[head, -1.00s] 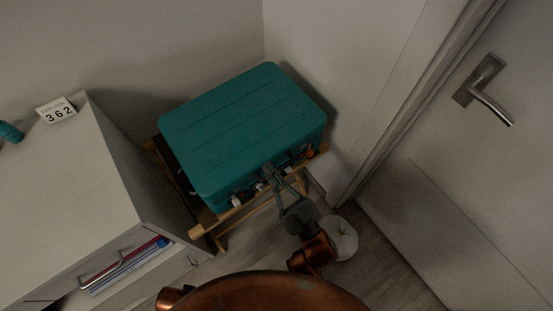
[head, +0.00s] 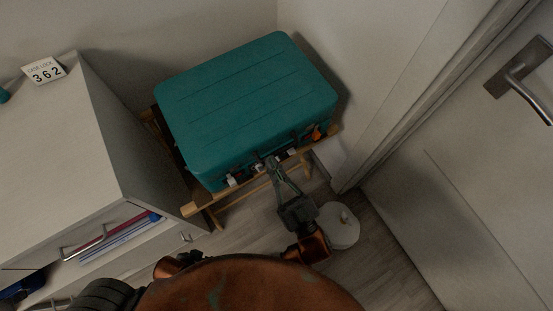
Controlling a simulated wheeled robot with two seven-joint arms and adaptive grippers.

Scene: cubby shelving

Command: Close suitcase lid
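The teal suitcase (head: 245,105) lies flat on a wooden luggage rack (head: 205,207) in the corner, and its lid looks down over the base. Latches and a handle show along its front edge. My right gripper (head: 273,165) is at the middle of this front edge, its fingertips at or very close to the suitcase. Whether its fingers are apart or hold anything is too small to tell. A dark part of my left arm shows at the bottom left, but I cannot make out the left gripper's fingers.
A door with a metal handle (head: 515,75) is at the right. A round white bin (head: 340,226) stands on the floor beside my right arm.

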